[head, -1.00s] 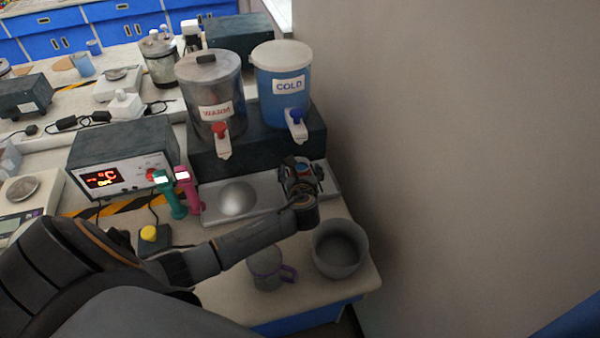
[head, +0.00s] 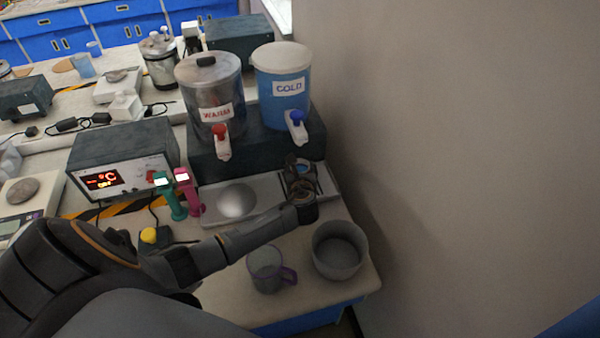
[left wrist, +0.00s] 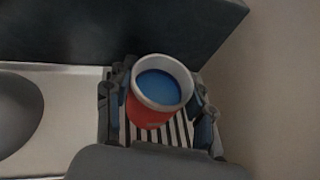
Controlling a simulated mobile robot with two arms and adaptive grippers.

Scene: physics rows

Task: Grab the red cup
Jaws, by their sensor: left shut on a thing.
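The red cup (left wrist: 148,115) stands between the fingers of my left gripper (left wrist: 160,108) in the left wrist view. It has a pale rim and blue inside, which looks like liquid. In the head view my left gripper (head: 301,180) is shut around the cup, over the right end of the metal tray, below the cold dispenser's blue tap. There the gripper hides most of the cup, and only a bit of blue shows. I cannot tell if the cup touches the striped drain surface. My right gripper is not in view.
The cold dispenser (head: 281,98) and warm dispenser (head: 208,88) stand on a dark block behind the tray (head: 262,196). A grey bowl (head: 338,262) and a clear mug with purple handle (head: 265,272) stand in front. A wall (head: 450,150) closes the right side.

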